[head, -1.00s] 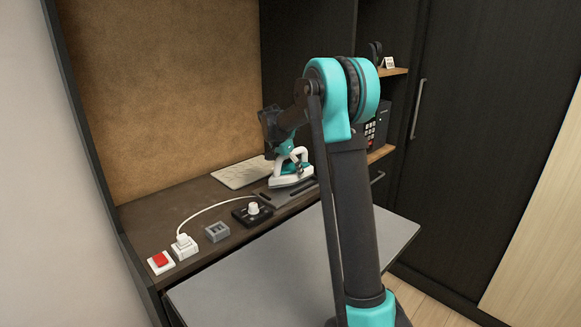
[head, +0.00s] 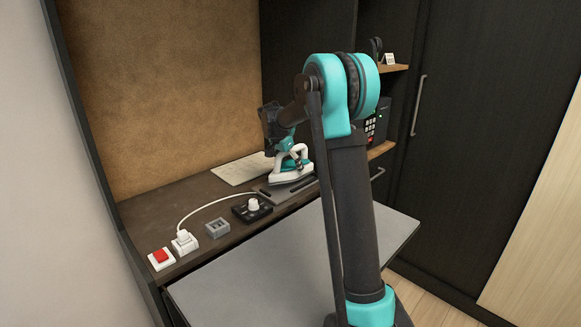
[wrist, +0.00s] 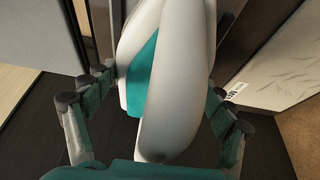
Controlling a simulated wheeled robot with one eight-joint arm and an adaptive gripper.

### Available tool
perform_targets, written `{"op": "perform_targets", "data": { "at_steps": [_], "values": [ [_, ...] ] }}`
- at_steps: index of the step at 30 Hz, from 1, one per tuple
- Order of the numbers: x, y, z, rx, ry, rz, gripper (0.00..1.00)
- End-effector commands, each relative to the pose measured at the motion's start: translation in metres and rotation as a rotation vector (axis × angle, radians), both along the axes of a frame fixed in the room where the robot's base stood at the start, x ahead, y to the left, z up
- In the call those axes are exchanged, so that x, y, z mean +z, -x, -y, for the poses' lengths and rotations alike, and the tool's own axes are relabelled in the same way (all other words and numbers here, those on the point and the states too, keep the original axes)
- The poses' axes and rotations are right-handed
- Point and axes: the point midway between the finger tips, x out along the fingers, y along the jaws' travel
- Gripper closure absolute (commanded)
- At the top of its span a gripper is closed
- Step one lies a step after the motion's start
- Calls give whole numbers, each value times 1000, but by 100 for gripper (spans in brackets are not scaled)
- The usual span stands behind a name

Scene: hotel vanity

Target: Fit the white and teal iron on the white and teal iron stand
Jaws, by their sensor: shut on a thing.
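The white and teal iron (head: 303,172) is at the far part of the counter in the head view, its broad white base low and its handle up. My gripper (head: 285,148) is shut on the iron's handle from above. In the wrist view the white and teal iron body (wrist: 175,80) fills the middle, between the fingers of my gripper (wrist: 152,115); the stand is hidden there.
A pale sheet (head: 238,170) lies behind the iron. Nearer are a black box with a white knob (head: 252,208), a grey block (head: 217,228), a white plug with a cord (head: 184,242) and a red switch (head: 160,258). A dark keypad box (head: 374,125) stands right.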

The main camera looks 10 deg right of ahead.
Motion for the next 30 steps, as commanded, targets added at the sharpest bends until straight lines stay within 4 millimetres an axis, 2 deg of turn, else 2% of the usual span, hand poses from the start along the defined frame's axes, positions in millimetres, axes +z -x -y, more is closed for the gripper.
{"op": "perform_targets", "data": {
  "at_steps": [30],
  "values": [
    [-15,0,0,0,1,1,77]
  ]
}}
